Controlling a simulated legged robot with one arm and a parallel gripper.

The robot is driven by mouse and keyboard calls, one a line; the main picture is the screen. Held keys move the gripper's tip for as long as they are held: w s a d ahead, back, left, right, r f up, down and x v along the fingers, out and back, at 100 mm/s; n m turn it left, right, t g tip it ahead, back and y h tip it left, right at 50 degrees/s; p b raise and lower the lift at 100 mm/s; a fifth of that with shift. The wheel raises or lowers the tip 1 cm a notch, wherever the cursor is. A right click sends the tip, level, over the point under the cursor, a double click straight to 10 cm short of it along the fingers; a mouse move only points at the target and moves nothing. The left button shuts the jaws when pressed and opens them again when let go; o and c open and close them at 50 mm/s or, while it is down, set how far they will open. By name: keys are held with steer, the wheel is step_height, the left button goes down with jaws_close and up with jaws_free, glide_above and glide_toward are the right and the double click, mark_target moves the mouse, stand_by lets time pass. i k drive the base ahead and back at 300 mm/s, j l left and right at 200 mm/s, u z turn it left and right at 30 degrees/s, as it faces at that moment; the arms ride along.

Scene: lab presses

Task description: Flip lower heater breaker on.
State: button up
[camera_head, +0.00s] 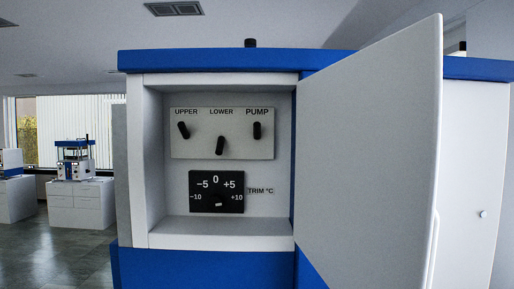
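The lower heater breaker (220,146) is a black toggle under the label LOWER, in the middle of a light grey panel (200,151). It points downward and sits lower than its two neighbours. The upper breaker (183,130) at its left points up and tilts a little left. The pump breaker (257,130) at its right points up. The panel is inside the open cabinet compartment (150,240). My gripper is not in view.
A black trim dial plate (216,205) sits below the breakers. The white cabinet door (375,150) stands open to the right of the compartment. The compartment's front is clear. Another press (76,160) stands far left, with open grey floor (62,255) before it.

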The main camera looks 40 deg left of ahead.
mark_target(220, 143)
steer(key=j, duration=0.6)
steer(key=k+j+z, duration=0.1)
steer(key=j, duration=0.5)
steer(key=k+j, duration=0.1)
steer(key=j, duration=0.5)
steer(key=j+z, duration=0.1)
steer(key=j, duration=0.5)
steer(key=k+j, duration=0.15)
steer(key=j, duration=0.45)
steer(key=k+j+z, duration=0.35)
steer(key=j, duration=0.1)
